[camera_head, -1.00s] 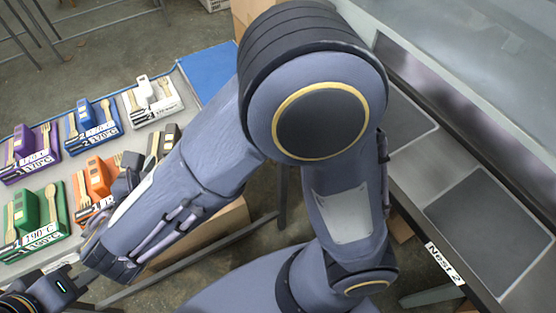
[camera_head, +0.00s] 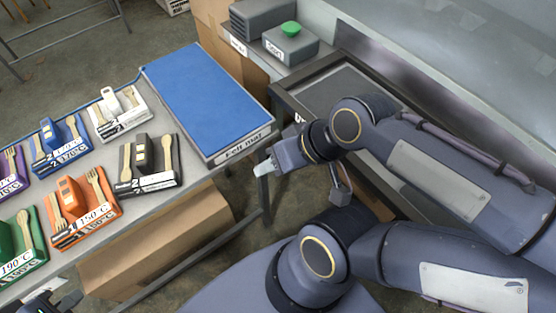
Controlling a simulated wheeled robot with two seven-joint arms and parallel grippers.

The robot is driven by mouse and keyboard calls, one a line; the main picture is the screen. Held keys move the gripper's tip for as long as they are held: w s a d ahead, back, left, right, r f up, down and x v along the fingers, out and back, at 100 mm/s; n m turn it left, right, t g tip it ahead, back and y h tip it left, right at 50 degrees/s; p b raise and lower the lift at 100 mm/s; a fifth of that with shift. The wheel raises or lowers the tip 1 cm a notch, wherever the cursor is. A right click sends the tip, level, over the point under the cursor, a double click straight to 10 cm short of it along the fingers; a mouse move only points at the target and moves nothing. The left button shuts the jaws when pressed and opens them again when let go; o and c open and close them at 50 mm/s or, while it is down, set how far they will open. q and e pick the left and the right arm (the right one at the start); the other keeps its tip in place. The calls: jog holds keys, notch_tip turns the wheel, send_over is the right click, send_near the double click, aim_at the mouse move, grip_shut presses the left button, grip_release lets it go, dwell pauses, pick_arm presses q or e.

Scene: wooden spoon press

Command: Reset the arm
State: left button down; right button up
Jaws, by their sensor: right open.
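The left table (camera_head: 108,205) bears several labelled holders with wooden cutlery: orange (camera_head: 82,208), black (camera_head: 148,165), white (camera_head: 118,112), blue (camera_head: 60,147), green (camera_head: 20,240) and purple (camera_head: 10,170). A green button (camera_head: 290,28) tops a grey box beside the press. Cardboard boxes stand below.

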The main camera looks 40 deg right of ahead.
notch_tip(320, 180, up, 14)
jog(key=p, duration=1.3)
jog(key=shift+p, duration=0.4)
jog(key=shift+f, duration=0.1)
